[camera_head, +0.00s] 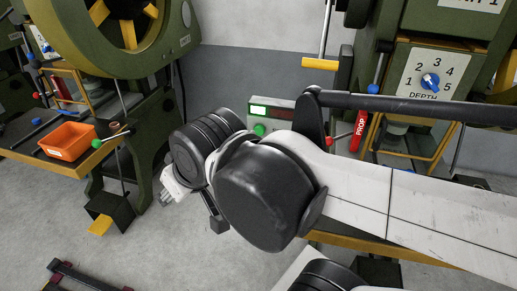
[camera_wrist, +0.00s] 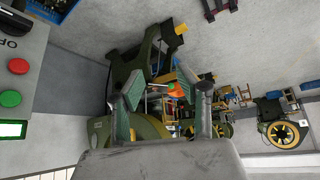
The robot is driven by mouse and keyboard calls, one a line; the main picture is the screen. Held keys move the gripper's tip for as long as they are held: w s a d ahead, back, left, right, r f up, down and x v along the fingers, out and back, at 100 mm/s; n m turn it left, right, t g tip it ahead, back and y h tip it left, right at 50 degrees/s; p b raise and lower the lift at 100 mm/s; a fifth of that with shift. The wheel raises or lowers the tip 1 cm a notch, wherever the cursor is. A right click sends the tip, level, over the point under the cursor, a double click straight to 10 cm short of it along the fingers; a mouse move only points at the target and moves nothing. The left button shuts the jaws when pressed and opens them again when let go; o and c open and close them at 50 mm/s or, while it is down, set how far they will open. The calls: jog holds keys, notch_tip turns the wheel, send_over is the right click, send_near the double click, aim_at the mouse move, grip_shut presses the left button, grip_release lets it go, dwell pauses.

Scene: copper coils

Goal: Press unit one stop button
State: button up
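A grey control box (camera_head: 284,106) stands behind my wrist in the head view, with a lit green indicator (camera_head: 258,110) and a green button (camera_head: 259,130). My arm hides its lower right part. In the wrist view the box is cut off at the left edge. It shows a red button (camera_wrist: 18,66), a green button (camera_wrist: 10,98) and cut-off lettering reading "OP". My gripper (camera_wrist: 166,85) is open and empty, with its two green-padded fingers apart. The box lies left of the fingers, apart from them. In the head view the gripper is mostly hidden by my wrist.
A green machine with a depth dial (camera_head: 430,82) and a partly cut-off sign ending in "1" stands at the right. A red prop bar (camera_head: 360,131) is beside it. Another green machine and an orange bin (camera_head: 67,141) are at the left. The grey floor is mostly clear.

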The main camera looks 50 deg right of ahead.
grip_shut()
dwell(1.2)
